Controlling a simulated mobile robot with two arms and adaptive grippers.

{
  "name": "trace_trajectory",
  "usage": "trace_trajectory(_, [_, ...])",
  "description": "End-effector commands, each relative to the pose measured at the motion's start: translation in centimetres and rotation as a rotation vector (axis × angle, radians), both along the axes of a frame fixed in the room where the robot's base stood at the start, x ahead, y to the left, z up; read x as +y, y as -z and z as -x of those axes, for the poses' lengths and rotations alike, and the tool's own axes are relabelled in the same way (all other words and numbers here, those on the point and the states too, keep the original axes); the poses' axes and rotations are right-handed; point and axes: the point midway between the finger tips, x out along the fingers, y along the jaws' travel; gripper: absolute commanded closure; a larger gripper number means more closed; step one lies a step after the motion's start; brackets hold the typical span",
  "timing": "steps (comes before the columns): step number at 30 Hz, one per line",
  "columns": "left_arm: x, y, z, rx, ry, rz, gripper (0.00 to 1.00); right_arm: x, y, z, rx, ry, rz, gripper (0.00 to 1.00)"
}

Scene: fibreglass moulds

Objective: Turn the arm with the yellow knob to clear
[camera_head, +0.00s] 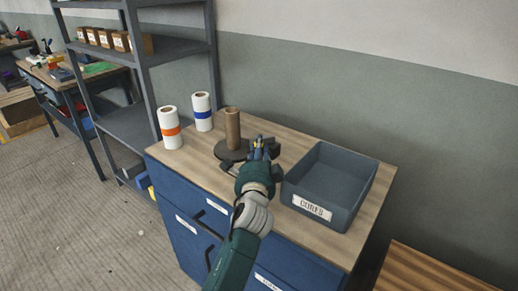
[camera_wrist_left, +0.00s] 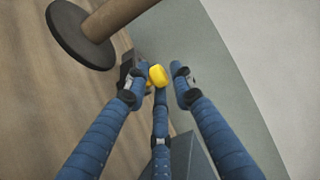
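The yellow knob (camera_wrist_left: 157,75) shows in the left wrist view between the fingertips of my left gripper (camera_wrist_left: 157,88). The fingers are spread around it, with gaps on the left and right. Whether the middle finger touches it, I cannot tell. A dark part (camera_wrist_left: 126,68) beside the knob may be the arm; most of it is hidden. In the head view my left gripper (camera_head: 260,151) is over the bench, just right of a brown core (camera_head: 233,126) standing on a dark round base (camera_head: 222,151). My right gripper is not in view.
A grey bin labelled CORES (camera_head: 312,208) stands close on the right of the gripper. Rolls with an orange band (camera_head: 170,128) and a blue band (camera_head: 202,112) stand at the left. A grey shelf unit (camera_head: 130,60) is behind them. The bench top (camera_head: 190,172) is clear at front left.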

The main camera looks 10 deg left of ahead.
Motion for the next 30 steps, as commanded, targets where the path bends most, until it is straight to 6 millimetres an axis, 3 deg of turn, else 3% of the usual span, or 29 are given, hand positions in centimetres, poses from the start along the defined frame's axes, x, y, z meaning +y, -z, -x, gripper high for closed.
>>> trace_trajectory(5, [-0.1,0.1,0.6,0.001,0.000,-0.001,0.77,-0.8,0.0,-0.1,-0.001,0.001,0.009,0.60])
trace_trajectory(8, [-0.4,0.2,2.0,0.002,0.001,0.000,0.77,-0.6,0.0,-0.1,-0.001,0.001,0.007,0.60])
trace_trajectory(21, [-2.1,0.2,10.4,0.002,0.001,0.000,0.77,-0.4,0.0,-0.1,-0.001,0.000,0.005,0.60])
trace_trajectory(30, [-2.4,0.0,11.8,0.000,0.000,0.000,0.77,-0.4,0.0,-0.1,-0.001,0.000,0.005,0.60])
